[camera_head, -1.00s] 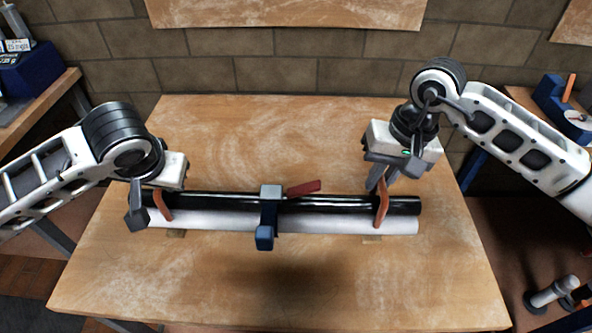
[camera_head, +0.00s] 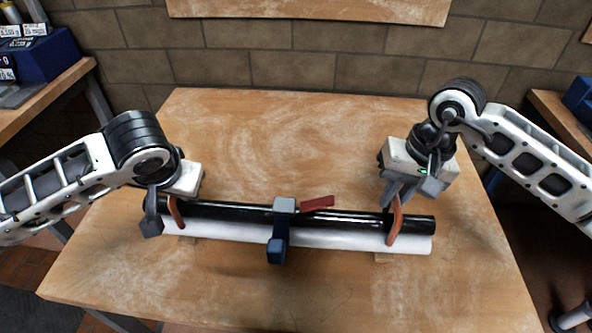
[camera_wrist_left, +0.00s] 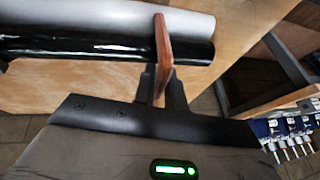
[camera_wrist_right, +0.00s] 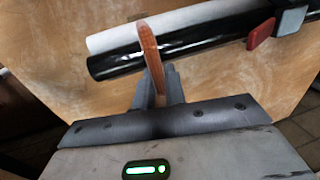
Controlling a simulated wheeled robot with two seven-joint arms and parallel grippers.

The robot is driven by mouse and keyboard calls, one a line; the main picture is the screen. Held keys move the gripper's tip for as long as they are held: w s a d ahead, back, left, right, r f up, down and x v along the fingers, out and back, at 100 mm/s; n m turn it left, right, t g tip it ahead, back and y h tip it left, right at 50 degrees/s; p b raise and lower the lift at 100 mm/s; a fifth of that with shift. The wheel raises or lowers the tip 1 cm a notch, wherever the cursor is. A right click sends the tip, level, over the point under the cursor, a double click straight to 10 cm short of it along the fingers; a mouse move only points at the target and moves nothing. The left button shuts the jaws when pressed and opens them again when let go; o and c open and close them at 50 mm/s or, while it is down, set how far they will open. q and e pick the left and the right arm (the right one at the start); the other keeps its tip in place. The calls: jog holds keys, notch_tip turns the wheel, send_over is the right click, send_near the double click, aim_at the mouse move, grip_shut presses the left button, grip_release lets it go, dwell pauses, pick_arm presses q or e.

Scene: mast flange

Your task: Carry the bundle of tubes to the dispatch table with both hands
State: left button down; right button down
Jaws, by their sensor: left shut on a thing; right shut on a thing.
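The bundle of tubes lies across the head view: a glossy black tube (camera_head: 330,217) beside a white tube (camera_head: 340,238), joined in the middle by a blue-grey clamp (camera_head: 280,235) with a red lever (camera_head: 317,203). A brown strap handle sits near each end. My left gripper (camera_wrist_left: 162,82) is shut on the left handle (camera_wrist_left: 163,45). My right gripper (camera_wrist_right: 157,85) is shut on the right handle (camera_wrist_right: 150,45). The bundle is over a wooden table (camera_head: 270,140); I cannot tell whether it touches the small blocks below. Which table is for dispatch is unclear.
Wooden blocks show under the bundle at left (camera_head: 187,239) and right (camera_head: 384,257). A bench (camera_head: 45,98) with a blue box (camera_head: 45,58) stands at left, another bench (camera_head: 555,115) at right. A block wall (camera_head: 300,65) is behind. The table's back half is clear.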

aim_at(183, 205)
pick_arm(q)
jog(key=shift+f, duration=0.1)
pick_arm(e)
jog(key=shift+f, duration=0.1)
